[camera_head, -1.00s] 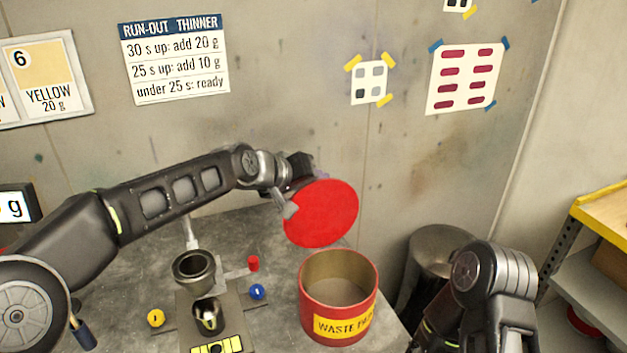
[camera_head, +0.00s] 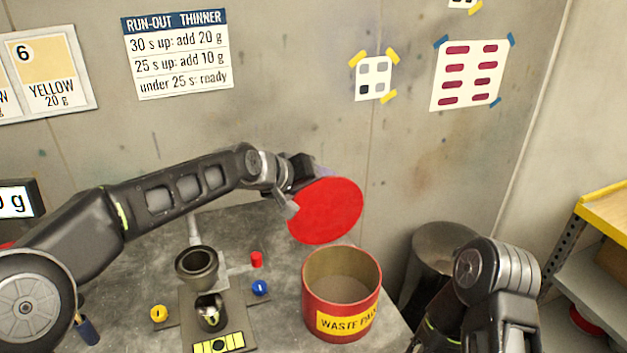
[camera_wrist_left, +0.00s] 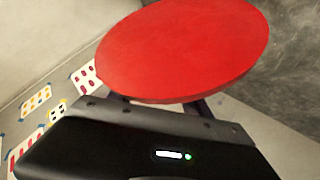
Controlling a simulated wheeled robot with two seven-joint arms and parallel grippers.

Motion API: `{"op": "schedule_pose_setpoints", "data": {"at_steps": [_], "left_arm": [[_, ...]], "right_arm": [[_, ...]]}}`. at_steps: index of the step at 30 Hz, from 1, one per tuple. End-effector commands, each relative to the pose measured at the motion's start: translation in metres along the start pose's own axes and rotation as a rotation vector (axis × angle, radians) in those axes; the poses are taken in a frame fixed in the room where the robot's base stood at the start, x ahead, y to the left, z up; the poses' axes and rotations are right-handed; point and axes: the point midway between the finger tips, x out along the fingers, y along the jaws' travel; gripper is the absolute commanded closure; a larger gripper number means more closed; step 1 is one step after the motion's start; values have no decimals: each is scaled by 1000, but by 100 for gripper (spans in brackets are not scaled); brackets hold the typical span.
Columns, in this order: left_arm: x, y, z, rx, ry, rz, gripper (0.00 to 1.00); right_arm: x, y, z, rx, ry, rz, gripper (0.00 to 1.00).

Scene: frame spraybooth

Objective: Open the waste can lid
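The waste can (camera_head: 318,310) is a red round can with a yellow "WASTE" label, at the right of the bench. Its mouth is uncovered and I see into it. The red round lid (camera_head: 326,211) stands tilted up above and behind the can's rim. My left gripper (camera_head: 291,206) is at the lid's left edge. In the left wrist view the lid (camera_wrist_left: 185,45) covers the fingertips, so I cannot tell whether they grip it or only touch it. My right arm shows at lower right, but its gripper is not in view.
A grey drum (camera_head: 447,243) stands behind my right arm. A shelf (camera_head: 600,225) is at far right.

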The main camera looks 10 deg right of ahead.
Motion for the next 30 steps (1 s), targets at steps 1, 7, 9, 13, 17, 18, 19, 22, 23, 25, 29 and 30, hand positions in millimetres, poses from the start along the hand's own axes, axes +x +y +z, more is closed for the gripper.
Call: {"op": "schedule_pose_setpoints", "data": {"at_steps": [1,7,9,13,17,18,19,22,23,25,29,30], "left_arm": [[3,-4,6,1,-15,-7,50],[-4,-4,5,1,-11,-6,50],[-12,-4,4,0,-8,-6,50],[-34,-6,2,-1,0,-6,50],[-57,-6,0,-2,4,-6,50],[-63,-6,0,-2,5,-6,50],[-67,-5,0,-1,4,-6,50],[-76,-3,1,0,2,-4,50],[-78,-3,1,0,1,-3,50],[-80,-2,1,0,0,-2,50],[-80,-1,1,0,0,-1,50],[-80,-1,1,0,0,-1,50]], "right_arm": [[0,0,0,0,0,0,64],[3,1,0,-1,1,-1,64],[6,2,-1,-1,2,-1,64],[12,4,-2,-3,3,-4,64],[18,5,-2,-4,5,-6,64],[19,6,-2,-4,6,-6,64],[20,6,-3,-5,6,-7,64],[21,6,-3,-6,6,-8,64],[21,6,-3,-6,7,-8,64],[21,6,-3,-6,7,-8,64],[20,6,-3,-5,7,-8,64],[20,6,-3,-5,7,-8,64]]}}
